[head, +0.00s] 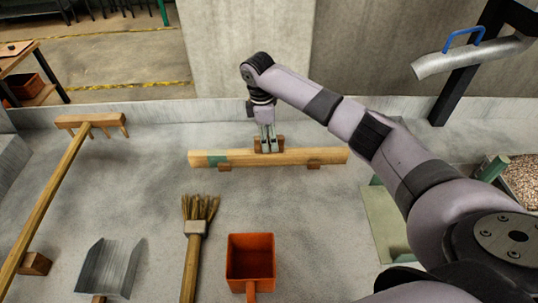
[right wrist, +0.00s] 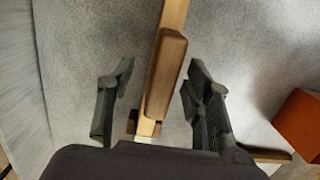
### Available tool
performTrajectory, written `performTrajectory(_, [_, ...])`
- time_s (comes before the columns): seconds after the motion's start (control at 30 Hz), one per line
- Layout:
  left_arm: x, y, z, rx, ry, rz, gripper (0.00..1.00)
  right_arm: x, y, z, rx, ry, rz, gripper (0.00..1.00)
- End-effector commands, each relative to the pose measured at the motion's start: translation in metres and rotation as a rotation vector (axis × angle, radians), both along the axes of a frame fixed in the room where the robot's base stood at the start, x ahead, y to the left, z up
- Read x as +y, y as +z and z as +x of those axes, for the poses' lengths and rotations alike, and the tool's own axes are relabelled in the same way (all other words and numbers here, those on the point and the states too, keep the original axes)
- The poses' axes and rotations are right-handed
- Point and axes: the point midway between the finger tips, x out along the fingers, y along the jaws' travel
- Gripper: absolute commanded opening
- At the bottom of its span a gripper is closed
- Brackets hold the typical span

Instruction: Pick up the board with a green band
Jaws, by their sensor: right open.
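The board with a green band (head: 240,159) lies across two small brown blocks near the back of the grey surface. Its green band (head: 217,160) is towards its left end. A brown grip block sits on its middle; this block also shows in the right wrist view (right wrist: 165,75). My right gripper (head: 267,148) points down over the block. In the right wrist view my right gripper (right wrist: 161,78) is open, with one finger on each side of the block and visible gaps to it. The board (right wrist: 174,15) runs up the picture there. My left gripper is not in view.
A wooden rake (head: 60,170) lies along the left. A metal pan (head: 108,268), a broom (head: 197,215) and an orange scoop (head: 250,258) lie in front of the board. A low wall (head: 170,110) runs behind it. A grain-filled box (head: 522,180) is at the right.

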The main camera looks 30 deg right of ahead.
Motion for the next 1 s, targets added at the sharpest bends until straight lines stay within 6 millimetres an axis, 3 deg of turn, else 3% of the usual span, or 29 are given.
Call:
performTrajectory(0.13, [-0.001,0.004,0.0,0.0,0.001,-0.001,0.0,0.0,-0.024,-0.005,0.004,0.0,-0.001,0.47])
performTrajectory(0.3, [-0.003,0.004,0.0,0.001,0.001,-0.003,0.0,-0.002,-0.039,-0.006,0.003,0.0,-0.001,0.47])
performTrajectory(1.0, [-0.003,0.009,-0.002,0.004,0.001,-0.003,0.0,-0.001,-0.042,-0.005,0.001,0.001,0.0,0.47])
